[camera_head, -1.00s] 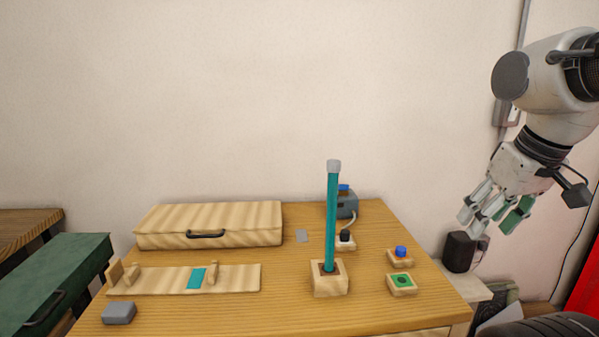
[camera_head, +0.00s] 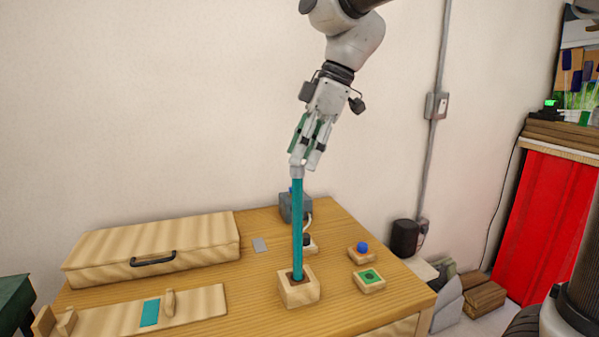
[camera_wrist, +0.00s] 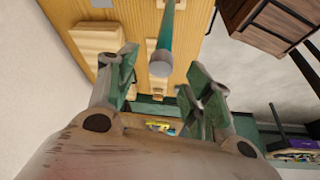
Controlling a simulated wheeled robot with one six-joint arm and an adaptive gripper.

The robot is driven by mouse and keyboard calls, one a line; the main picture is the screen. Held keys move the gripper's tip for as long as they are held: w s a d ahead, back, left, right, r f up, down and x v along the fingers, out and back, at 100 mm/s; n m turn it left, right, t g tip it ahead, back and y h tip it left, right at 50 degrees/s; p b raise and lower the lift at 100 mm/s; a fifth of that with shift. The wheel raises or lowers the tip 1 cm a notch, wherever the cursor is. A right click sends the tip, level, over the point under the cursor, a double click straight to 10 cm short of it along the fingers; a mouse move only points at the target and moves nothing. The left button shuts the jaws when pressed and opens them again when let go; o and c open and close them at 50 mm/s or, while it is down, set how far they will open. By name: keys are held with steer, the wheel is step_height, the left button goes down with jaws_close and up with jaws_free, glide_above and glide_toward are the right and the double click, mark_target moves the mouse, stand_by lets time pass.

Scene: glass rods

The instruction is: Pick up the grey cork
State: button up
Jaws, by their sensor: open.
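The grey cork (camera_head: 297,172) caps the top of an upright teal rod (camera_head: 297,228). The rod stands in a square wooden holder (camera_head: 299,292) on the table. My gripper (camera_head: 299,160) is just above the cork, pointing down at a slant, its fingertips close to the cork. In the wrist view the cork (camera_wrist: 160,63) shows between and beyond the open fingers of my gripper (camera_wrist: 162,78). The fingers are spread on either side of it, with a gap. I cannot tell whether any fingertip touches the cork.
A wooden case (camera_head: 153,247) lies at the back left of the table. A grey device (camera_head: 293,208) stands behind the rod. Wooden blocks with a blue button (camera_head: 362,247) and a green top (camera_head: 369,277) sit to the right. A wooden rack (camera_head: 200,304) lies front left.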

mark_target(297, 168)
steer(key=x, duration=0.4)
steer(key=c, duration=0.8)
steer(key=shift+c, duration=0.2)
steer(key=shift+r, duration=0.15)
step_height(297, 168, up, 10)
steer(key=shift+f, duration=0.1)
